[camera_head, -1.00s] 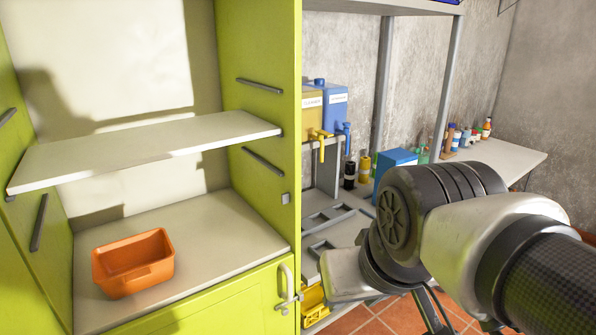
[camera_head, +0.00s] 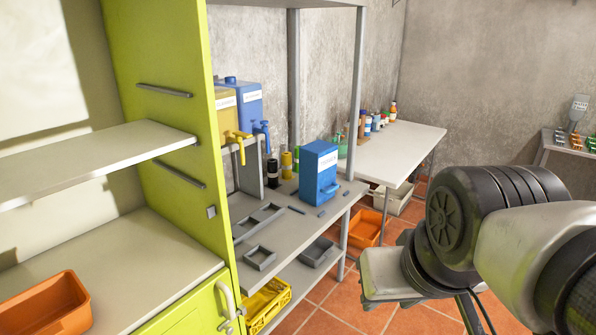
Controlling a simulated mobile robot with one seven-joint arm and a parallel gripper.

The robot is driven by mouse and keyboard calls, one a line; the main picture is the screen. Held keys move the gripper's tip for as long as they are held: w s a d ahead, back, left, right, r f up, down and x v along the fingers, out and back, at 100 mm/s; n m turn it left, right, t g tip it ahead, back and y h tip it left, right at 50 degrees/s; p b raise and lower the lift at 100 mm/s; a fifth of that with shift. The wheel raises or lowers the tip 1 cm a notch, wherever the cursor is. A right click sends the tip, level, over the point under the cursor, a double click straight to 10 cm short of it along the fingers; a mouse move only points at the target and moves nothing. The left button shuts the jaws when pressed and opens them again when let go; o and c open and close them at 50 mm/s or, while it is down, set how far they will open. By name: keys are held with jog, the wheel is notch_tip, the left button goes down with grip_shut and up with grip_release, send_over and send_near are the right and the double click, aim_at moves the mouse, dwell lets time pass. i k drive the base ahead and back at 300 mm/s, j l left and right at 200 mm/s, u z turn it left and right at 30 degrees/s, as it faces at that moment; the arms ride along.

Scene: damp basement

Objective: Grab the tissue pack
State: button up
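I cannot pick out a tissue pack for certain. A blue box (camera_head: 319,172) with a white label and a small ledge low on its front stands upright on the grey shelf unit (camera_head: 290,232); the label is too small to read. My arm fills the lower right of the view, apart from the box. My gripper's fingers do not show.
A green cabinet (camera_head: 170,110) with an orange bin (camera_head: 45,305) stands at left. Yellow and blue canisters (camera_head: 243,104) with taps stand behind it. A white table (camera_head: 400,150) holds several bottles. A yellow crate (camera_head: 268,303) sits low. Tiled floor shows between shelf and arm.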

aim_at(318, 159)
jog(key=i+l+u, duration=0.2)
jog(key=i, duration=0.25)
jog(key=i+l+u, duration=0.15)
jog(key=i+l, duration=0.25)
jog(key=i+l+u, duration=0.2)
jog(key=i+l, duration=0.25)
jog(key=i+l+u, duration=0.15)
jog(key=i+l, duration=0.2)
jog(key=i+l+u, duration=0.2)
jog(key=i+l, duration=0.15)
jog(key=l, duration=0.25)
jog(key=i+l+u, duration=0.2)
jog(key=l, duration=0.35)
jog(key=i, duration=0.1)
